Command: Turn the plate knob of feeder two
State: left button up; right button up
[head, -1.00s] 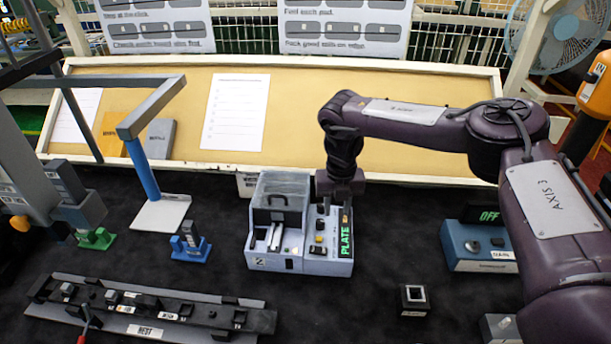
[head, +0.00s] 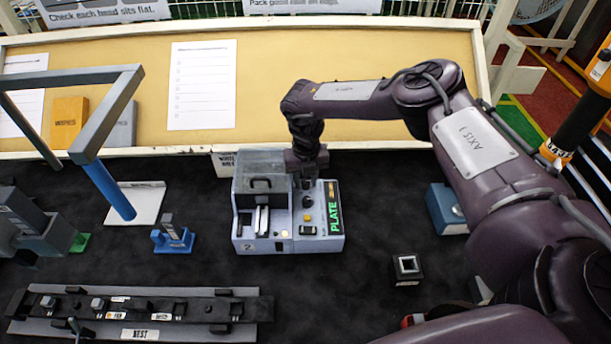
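Feeder two (head: 262,246) is a light blue-grey box marked 2, with a hinged clear lid on its left. On its right is a control panel with small dark knobs and buttons in a column, one dark knob (head: 307,202) among them, beside a green lit PLATE display (head: 334,209). My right gripper (head: 306,182) points down over the back of this panel, just behind the dark knob. Its fingers are small and dark, so I cannot tell whether they are open, or whether they touch a control.
A blue unit (head: 446,209) stands at the right, partly behind my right arm. A small black block (head: 406,267) sits in front right. Dark mat is free around the feeder.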

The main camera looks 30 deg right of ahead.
jog(key=shift+s+f, duration=0.1)
grip_shut()
pick_arm(q)
jog(key=shift+s, duration=0.2)
pick_arm(e)
jog(key=shift+m, duration=0.3)
